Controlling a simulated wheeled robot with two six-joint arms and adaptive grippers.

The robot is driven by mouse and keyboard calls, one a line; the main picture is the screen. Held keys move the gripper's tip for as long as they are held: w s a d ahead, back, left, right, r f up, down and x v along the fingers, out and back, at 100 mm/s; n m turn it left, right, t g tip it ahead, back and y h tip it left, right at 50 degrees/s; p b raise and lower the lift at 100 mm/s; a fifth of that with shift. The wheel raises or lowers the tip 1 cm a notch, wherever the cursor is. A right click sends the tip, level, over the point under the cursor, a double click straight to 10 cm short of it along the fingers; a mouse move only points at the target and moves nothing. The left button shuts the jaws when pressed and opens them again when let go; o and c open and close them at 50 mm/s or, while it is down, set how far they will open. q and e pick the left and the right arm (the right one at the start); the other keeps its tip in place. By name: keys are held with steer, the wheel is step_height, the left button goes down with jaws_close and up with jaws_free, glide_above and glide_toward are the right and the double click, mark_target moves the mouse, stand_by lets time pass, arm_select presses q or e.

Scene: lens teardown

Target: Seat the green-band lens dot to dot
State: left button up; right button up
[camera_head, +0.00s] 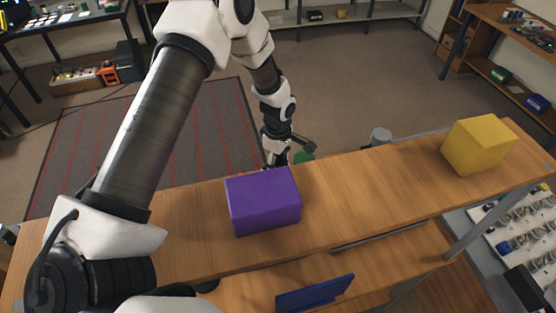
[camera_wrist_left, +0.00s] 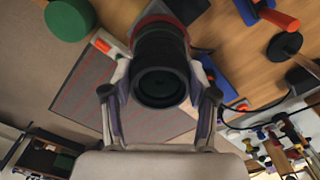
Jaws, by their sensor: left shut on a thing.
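In the left wrist view my left gripper (camera_wrist_left: 161,82) is shut on a dark lens barrel (camera_wrist_left: 160,62), one finger on each side. The barrel's round open end faces the camera, and a thin dull green and reddish band shows near its far end. No alignment dot can be made out. In the head view my left gripper (camera_head: 277,158) is behind the purple box, mostly hidden, and the lens cannot be made out there. A green round thing (camera_head: 304,158) shows just right of it; a green disc (camera_wrist_left: 68,20) shows at the wrist view's upper left. My right gripper is not in view.
A purple box (camera_head: 263,200) and a yellow box (camera_head: 478,144) stand on the wooden shelf top (camera_head: 350,195) between the head camera and the gripper. A grey cylinder (camera_head: 380,136) shows behind the shelf. In the wrist view, a black-headed tool with an orange handle (camera_wrist_left: 278,18) lies at upper right.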

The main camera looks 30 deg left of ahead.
arm_select(q)
steer(key=shift+f, duration=0.25)
stand_by(0.4)
steer(key=o, duration=1.5)
step_height(320, 180, up, 12)
